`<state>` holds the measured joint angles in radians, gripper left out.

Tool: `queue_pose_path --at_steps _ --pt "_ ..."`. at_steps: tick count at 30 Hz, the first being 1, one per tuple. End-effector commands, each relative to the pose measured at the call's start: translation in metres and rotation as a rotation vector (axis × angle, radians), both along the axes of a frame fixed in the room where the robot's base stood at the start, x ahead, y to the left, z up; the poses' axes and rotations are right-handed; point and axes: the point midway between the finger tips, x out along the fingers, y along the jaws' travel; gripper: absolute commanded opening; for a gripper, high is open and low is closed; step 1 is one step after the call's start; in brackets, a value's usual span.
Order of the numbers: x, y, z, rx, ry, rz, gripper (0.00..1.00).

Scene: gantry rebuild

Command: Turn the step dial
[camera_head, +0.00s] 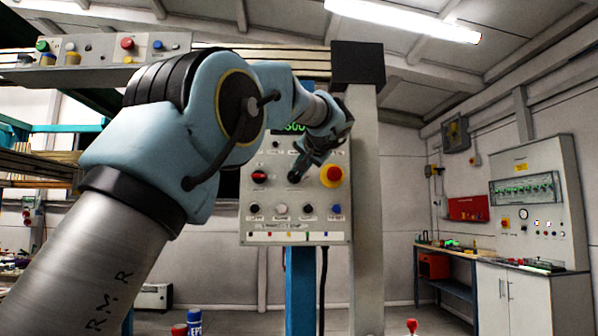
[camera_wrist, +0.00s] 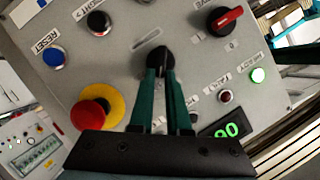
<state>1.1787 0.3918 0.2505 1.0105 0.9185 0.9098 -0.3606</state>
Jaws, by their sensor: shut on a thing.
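The step dial (camera_wrist: 155,54) is a small black knob in the middle of the grey control panel (camera_head: 291,226). In the wrist view my gripper (camera_wrist: 160,72) has its two teal fingers closed on the dial, one at each side. The fingertips and knob overlap, so the dial's pointer and part of its label are hidden. In the head view my gripper (camera_head: 297,172) reaches the panel front between the red-and-black selector and the emergency stop. My arm hides part of the panel's top left. A green digital display (camera_wrist: 226,130) is partly covered by the gripper.
A red emergency stop (camera_head: 331,175) on a yellow collar sits close right of the gripper. A red-and-black selector (camera_head: 260,176) is to the left. Several push buttons line the row below, including a blue reset button (camera_wrist: 53,56).

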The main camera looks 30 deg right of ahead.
Motion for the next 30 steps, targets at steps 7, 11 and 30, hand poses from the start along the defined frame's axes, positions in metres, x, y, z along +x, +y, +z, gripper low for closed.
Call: queue_pose_path --at_steps 7,11,30 --pt "-0.0013 -0.0028 -0.0015 0.082 -0.041 -0.003 0.0" --pt "-0.0013 -0.003 -0.0014 0.099 -0.049 -0.003 0.0" --pt "-0.0012 -0.0026 -0.0015 0.105 -0.05 -0.002 0.4"
